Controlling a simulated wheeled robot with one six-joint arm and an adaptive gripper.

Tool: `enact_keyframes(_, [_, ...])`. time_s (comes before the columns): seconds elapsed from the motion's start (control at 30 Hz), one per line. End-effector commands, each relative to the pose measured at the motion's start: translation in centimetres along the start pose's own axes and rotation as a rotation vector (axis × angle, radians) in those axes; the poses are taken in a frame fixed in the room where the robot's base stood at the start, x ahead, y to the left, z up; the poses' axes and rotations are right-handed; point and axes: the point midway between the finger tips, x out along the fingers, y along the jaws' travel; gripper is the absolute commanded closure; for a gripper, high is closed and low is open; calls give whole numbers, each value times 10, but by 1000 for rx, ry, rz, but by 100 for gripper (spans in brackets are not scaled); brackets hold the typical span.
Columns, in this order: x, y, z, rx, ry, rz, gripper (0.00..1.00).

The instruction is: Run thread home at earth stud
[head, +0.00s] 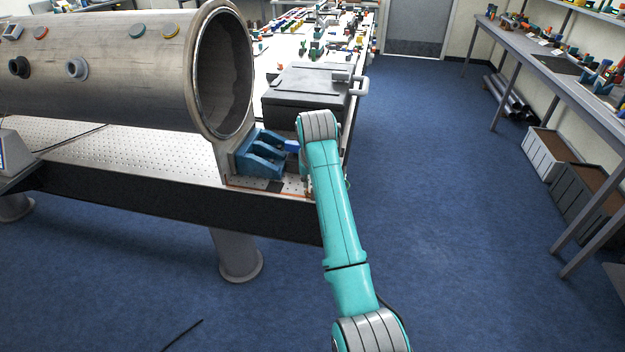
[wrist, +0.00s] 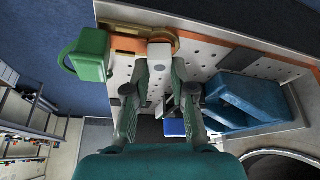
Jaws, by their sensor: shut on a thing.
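In the wrist view, my gripper (wrist: 160,68) has its two fingers on either side of a pale grey piece (wrist: 158,54) and is shut on it. The far end of this piece meets a round copper-coloured part (wrist: 164,37), which I take to be the earth stud. That part sits at a brass-coloured bar (wrist: 125,43) by the table edge. The thread itself is hidden, so I cannot tell how far it is engaged. In the head view, my arm hides the gripper and the stud.
A green looped clamp (wrist: 92,54) stands close beside the gripper. A dark case (head: 305,92) lies behind on the perforated table (head: 75,150). The blue floor to the right is open.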

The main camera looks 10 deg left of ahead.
Motion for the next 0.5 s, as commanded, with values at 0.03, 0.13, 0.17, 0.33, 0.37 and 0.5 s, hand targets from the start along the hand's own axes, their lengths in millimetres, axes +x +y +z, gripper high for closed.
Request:
enact_keyframes(0.03, [0,0,-1,32,2,14,100])
enact_keyframes(0.13, [0,0,-1,71,2,30,100])
enact_keyframes(0.17, [0,0,-1,76,2,32,100])
enact_keyframes(0.33, [0,1,-1,78,2,32,100])
enact_keyframes(0.37, [0,1,-1,78,2,32,100])
enact_keyframes(0.5, [0,0,-1,111,1,47,100])
